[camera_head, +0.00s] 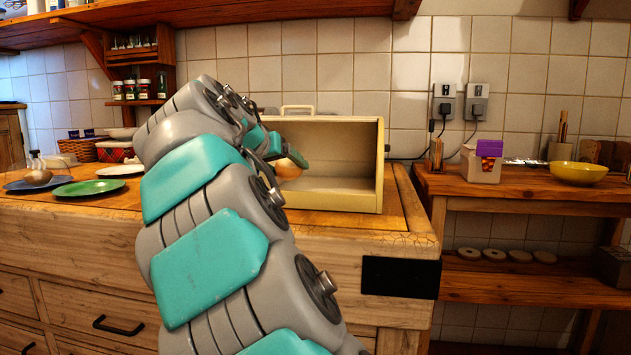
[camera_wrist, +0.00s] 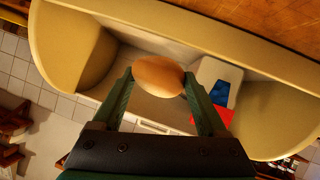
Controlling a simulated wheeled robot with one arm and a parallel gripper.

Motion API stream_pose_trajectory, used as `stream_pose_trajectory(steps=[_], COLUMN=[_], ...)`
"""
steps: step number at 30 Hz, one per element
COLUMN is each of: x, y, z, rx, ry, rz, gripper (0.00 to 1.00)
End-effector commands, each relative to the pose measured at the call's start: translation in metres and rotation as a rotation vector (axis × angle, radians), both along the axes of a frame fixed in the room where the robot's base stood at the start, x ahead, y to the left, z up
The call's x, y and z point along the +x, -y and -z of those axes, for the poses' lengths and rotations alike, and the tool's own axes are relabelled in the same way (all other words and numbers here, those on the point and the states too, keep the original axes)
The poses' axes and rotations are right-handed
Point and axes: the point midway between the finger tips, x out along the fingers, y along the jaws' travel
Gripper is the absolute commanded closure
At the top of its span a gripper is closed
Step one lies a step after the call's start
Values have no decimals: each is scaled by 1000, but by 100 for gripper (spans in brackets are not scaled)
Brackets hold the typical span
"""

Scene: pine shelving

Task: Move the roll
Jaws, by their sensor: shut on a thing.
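The roll (camera_wrist: 158,75), a smooth golden-brown bun, is held between the two green fingers of my gripper (camera_wrist: 160,82). In the head view the roll (camera_head: 291,166) shows at the front of the open cream bread box (camera_head: 378,170), left of its middle. My gripper (camera_head: 288,158) is partly hidden there by my arm. The wrist view looks into the bread box (camera_wrist: 55,45) from its open side. I cannot tell whether the roll touches the box.
A white, blue and red item (camera_wrist: 222,80) shows by the box, partly behind a finger. A green plate (camera_head: 89,187), a blue plate (camera_head: 20,185) and a white plate (camera_head: 120,170) lie at left. A carton (camera_head: 481,163) and yellow bowl (camera_head: 578,173) stand on the right shelf.

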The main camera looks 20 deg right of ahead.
Motion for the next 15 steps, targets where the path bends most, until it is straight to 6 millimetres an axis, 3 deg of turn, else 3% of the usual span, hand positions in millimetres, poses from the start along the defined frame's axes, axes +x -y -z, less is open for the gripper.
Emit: stream_pose_trajectory(steps=[15], x=[59], y=[109], z=[13], rx=[3], ry=[-2], rz=[4], gripper=[80])
